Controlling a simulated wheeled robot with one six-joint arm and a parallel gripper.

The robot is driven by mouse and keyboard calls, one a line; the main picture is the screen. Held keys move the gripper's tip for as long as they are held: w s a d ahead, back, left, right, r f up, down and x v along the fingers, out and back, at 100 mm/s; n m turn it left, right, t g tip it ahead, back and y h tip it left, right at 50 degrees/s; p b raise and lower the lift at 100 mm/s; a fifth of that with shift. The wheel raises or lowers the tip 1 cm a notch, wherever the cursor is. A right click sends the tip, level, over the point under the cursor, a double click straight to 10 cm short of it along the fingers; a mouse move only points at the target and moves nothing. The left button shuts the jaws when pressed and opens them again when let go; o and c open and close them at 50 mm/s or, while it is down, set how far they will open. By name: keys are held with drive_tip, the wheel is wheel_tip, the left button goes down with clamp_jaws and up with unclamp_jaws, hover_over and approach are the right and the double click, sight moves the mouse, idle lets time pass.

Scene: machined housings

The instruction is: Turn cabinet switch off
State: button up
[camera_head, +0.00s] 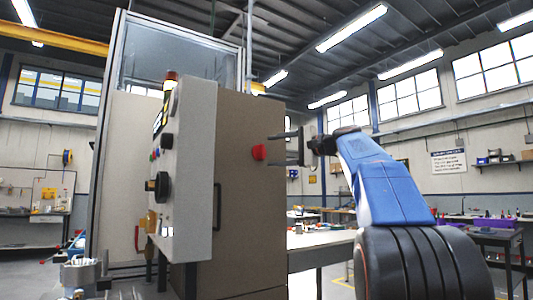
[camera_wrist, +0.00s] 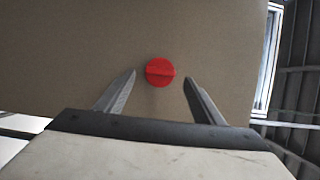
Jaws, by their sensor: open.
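The cabinet (camera_head: 240,190) is a tall brown-grey box in the head view, and its brown face (camera_wrist: 60,50) fills most of the wrist view. The switch is a round red knob (camera_head: 259,152) on the cabinet's side face; it also shows in the wrist view (camera_wrist: 160,72). A ridge runs roughly level across the knob in the wrist view. My gripper (camera_head: 287,146) is open beside the knob. In the wrist view the two fingers of my gripper (camera_wrist: 160,82) stand left and right of the knob with a gap on each side. Nothing is between them but the knob.
A grey control panel (camera_head: 185,170) with a large black knob and buttons faces left on the cabinet. A white-topped table (camera_head: 320,243) stands behind on the right. A dark handle (camera_head: 217,205) sticks out lower on the cabinet. Air around my gripper looks clear.

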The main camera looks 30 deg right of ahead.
sight(264, 152)
drive_tip(key=shift+x, duration=2.15)
drive_tip(key=c, duration=1)
